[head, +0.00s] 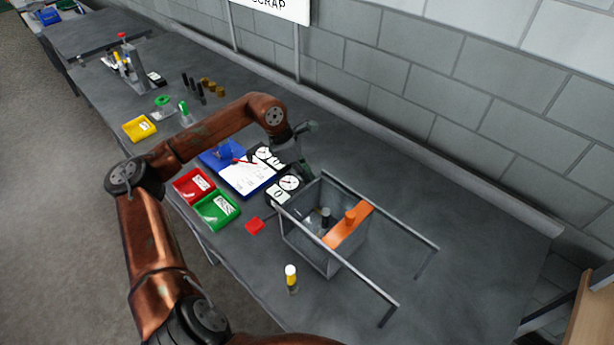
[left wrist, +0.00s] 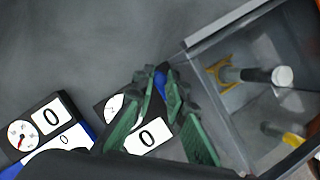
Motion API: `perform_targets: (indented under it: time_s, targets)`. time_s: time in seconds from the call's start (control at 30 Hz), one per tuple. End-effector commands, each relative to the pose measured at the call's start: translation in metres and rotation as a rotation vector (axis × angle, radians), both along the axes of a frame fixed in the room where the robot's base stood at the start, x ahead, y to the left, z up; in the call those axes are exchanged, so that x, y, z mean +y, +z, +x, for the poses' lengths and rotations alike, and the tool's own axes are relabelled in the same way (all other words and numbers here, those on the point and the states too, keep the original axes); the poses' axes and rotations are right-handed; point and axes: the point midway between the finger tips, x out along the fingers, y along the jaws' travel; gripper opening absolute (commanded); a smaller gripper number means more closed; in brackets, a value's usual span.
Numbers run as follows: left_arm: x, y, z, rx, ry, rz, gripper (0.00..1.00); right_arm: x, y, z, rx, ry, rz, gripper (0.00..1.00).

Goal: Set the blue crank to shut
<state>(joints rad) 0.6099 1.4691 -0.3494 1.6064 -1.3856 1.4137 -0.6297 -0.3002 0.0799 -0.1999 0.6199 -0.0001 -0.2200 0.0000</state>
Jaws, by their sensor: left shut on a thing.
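In the left wrist view, the blue crank (left wrist: 160,83) shows as a small blue piece between my green fingertips; its remainder and its setting are hidden. My left gripper (left wrist: 162,78) is shut on it. My right gripper is not in view.
Two rails (head: 390,218) run from the box, which has an orange bar (head: 349,224) across it. A blue clipboard (head: 265,188), red tray (head: 194,186) and green tray (head: 216,210) lie left of it. A yellow-and-white bottle (head: 291,278) stands in front. The bench at back right is clear.

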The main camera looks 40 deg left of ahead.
Motion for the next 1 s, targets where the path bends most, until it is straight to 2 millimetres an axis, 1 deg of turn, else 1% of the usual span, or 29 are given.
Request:
perform_targets:
  time_s: [0.4,0.43,0.63,0.67,1.0]
  targets:
    - [-0.0006,0.0014,0.0006,-0.004,-0.006,-0.001,0.00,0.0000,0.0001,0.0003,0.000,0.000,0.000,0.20]
    - [-0.0006,0.0014,0.0006,-0.003,-0.006,-0.001,0.14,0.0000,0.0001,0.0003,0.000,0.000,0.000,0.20]
    - [-0.0005,0.0009,0.0002,-0.001,-0.005,0.000,0.28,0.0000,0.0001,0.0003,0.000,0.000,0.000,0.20]
    - [-0.0005,0.0007,0.0001,-0.001,-0.005,0.000,0.29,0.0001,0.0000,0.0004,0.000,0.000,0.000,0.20]
    - [0.0005,0.0029,-0.0007,0.000,-0.004,0.000,0.29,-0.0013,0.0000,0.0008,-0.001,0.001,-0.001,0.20]
